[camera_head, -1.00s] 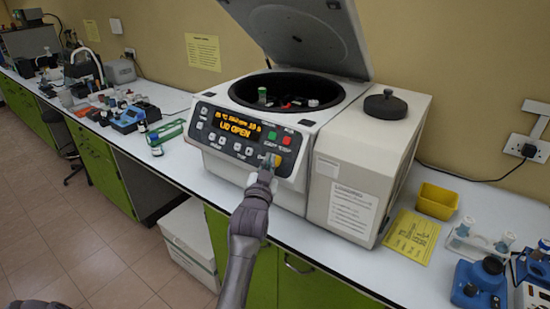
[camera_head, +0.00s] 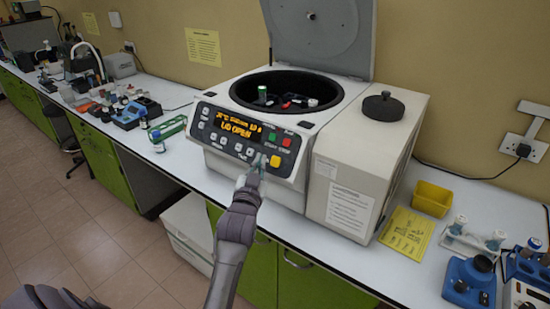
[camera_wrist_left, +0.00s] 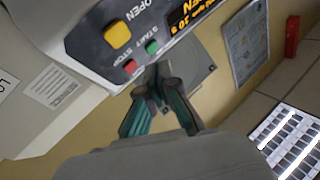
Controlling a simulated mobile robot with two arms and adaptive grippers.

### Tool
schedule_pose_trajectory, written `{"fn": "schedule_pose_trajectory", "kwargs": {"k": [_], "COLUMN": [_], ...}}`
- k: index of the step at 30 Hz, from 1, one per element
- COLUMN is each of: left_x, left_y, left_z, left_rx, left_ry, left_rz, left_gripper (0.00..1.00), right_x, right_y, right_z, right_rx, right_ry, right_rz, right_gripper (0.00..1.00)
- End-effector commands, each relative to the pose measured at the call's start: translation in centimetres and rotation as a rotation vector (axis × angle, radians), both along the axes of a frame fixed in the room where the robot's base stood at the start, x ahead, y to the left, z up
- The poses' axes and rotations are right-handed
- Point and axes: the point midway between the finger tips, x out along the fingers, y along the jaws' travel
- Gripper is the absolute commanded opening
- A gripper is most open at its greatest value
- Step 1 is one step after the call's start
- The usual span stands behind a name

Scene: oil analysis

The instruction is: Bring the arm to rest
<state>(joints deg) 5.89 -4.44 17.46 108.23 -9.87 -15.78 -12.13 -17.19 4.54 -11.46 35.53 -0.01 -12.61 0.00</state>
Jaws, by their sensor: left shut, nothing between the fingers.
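My left gripper (camera_head: 250,180) is shut and empty in front of the control panel of the centrifuge (camera_head: 270,190), below its buttons. In the left wrist view its fingertips (camera_wrist_left: 157,75) come together near the panel's edge, close to the green and red buttons; I cannot tell whether they touch it. The yellow button (camera_wrist_left: 117,36) shows clear of the fingers. The centrifuge lid (camera_head: 318,30) stands raised, and the display (camera_head: 238,127) reads "LID OPEN". Tubes with green and white caps show in the bowl (camera_head: 290,90). My right gripper is not in view.
A green rack (camera_head: 168,128) and small bottles stand left of the centrifuge. A yellow bin (camera_head: 433,198), a yellow sheet (camera_head: 407,232), a clear rack (camera_head: 470,240) and blue devices (camera_head: 470,283) are at the right. Bare bench lies along the front edge.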

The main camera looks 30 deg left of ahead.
Motion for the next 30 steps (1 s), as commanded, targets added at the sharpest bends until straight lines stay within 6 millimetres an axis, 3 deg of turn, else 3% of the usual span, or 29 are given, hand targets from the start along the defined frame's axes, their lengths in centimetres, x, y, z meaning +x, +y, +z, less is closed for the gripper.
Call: {"fn": "schedule_pose_trajectory", "kwargs": {"k": [20, 23, 25, 30], "left_x": [0.1, 0.5, 0.8, 0.4], "left_y": [-0.1, -0.8, -1.6, -5.0], "left_z": [-0.5, -3.0, -6.4, -18.3], "left_rx": [-0.001, -0.014, -0.031, -0.094], "left_ry": [0.007, 0.048, 0.103, 0.296], "left_rz": [-0.002, -0.021, -0.046, -0.125], "left_gripper": [0.00, 0.00, 0.00, 0.00], "right_x": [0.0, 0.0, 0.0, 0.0], "right_y": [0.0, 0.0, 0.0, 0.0], "right_z": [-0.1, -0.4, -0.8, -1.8], "right_rx": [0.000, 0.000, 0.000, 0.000], "right_ry": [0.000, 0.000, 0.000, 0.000], "right_rz": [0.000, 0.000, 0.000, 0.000], "right_gripper": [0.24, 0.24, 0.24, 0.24]}}
